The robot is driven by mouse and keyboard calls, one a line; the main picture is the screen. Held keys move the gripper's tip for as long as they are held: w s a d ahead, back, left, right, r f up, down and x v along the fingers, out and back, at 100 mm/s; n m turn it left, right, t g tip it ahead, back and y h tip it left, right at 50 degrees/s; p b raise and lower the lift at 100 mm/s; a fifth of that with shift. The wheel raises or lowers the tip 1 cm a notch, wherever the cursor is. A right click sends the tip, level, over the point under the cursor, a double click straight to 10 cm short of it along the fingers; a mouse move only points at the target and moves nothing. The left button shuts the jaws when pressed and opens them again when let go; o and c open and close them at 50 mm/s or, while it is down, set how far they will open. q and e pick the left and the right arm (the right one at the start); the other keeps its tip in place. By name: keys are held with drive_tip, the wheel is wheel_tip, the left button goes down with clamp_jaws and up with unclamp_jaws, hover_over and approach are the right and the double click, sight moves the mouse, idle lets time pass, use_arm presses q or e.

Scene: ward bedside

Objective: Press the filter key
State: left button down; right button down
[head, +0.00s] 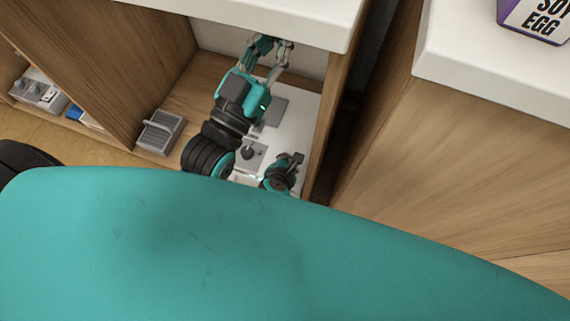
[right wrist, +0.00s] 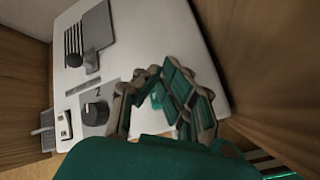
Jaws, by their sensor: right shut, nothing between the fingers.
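A white appliance (head: 298,115) lies in the open cabinet bay. It carries a grey plate, a dark knob (head: 248,152) and a small control strip. I cannot read which key is the filter key. My right gripper (head: 268,43) is shut and empty at the back of the bay, above the appliance's far end. Its linked fingers (right wrist: 160,98) also show over the white surface; whether they touch it I cannot tell. My left gripper is out of view.
Wooden side walls (head: 318,125) and a white top (head: 290,12) close in around the right arm. Another device (head: 40,92) sits in the left bay. A purple-and-white box (head: 535,18) stands on the right counter.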

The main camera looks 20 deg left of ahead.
drive_tip(key=shift+f, duration=0.3)
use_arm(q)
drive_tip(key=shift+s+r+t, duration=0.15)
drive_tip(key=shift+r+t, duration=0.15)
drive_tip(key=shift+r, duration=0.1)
use_arm(e)
drive_tip(key=shift+f, duration=0.4)
idle(0.5)
drive_tip(key=shift+r+p, duration=0.55)
drive_tip(key=shift+p, duration=0.05)
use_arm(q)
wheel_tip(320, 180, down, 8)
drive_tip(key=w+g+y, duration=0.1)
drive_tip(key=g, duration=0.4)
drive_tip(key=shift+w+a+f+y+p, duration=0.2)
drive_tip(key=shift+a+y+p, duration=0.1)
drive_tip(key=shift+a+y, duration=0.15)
use_arm(e)
drive_tip(key=shift+r, duration=0.25)
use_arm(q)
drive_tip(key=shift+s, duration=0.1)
